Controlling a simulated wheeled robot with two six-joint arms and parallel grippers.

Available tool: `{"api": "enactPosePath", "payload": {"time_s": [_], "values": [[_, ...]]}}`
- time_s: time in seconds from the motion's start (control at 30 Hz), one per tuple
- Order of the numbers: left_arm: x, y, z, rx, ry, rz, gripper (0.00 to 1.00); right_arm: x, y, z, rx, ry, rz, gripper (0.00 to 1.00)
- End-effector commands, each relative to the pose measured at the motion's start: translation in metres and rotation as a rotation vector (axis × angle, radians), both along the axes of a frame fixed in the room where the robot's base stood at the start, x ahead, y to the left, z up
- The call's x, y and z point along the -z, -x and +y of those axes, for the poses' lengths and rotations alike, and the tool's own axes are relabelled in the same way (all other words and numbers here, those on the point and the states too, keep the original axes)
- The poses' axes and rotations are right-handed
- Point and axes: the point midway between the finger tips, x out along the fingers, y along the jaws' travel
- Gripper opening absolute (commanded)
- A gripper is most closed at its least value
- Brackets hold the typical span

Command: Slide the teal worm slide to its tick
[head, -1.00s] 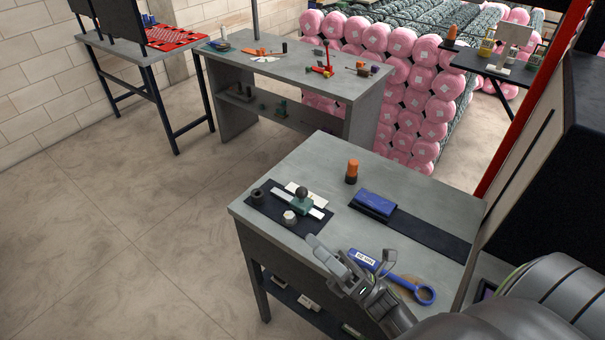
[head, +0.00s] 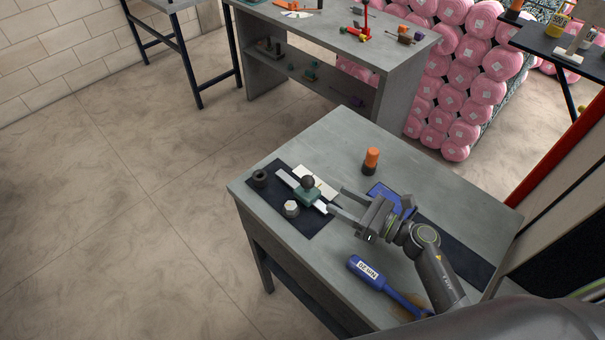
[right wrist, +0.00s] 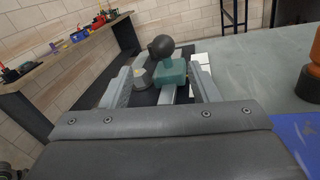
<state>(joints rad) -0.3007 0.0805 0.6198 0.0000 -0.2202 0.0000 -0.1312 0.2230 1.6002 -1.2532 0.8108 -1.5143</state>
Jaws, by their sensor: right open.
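The teal worm slide (head: 307,194) sits on a pale rail (head: 287,179) on a dark mat (head: 264,198). In the right wrist view the teal slide (right wrist: 171,73) and knob (right wrist: 161,47) show ahead between the open fingers (right wrist: 160,85). I cannot tell whether the fingers touch the slide. A white plate (head: 322,181) lies beside the rail. No tick can be made out. My left gripper is not in view.
The table's left part near the back is bare.

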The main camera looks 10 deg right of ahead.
Motion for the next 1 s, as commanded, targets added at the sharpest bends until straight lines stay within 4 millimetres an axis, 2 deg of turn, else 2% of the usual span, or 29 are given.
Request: {"api": "enactPosePath", "payload": {"time_s": [0.17,0.5,0.7,1.0], "values": [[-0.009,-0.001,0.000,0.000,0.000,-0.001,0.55,-0.003,-0.030,0.030,-0.002,-0.004,-0.002,0.55],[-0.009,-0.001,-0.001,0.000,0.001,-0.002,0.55,0.000,-0.076,0.076,-0.002,-0.003,0.000,0.55],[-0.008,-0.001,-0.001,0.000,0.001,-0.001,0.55,0.000,-0.089,0.089,-0.002,-0.002,0.001,0.55],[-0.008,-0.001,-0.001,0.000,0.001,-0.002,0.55,0.000,-0.091,0.091,-0.002,-0.001,0.000,0.55]]}}
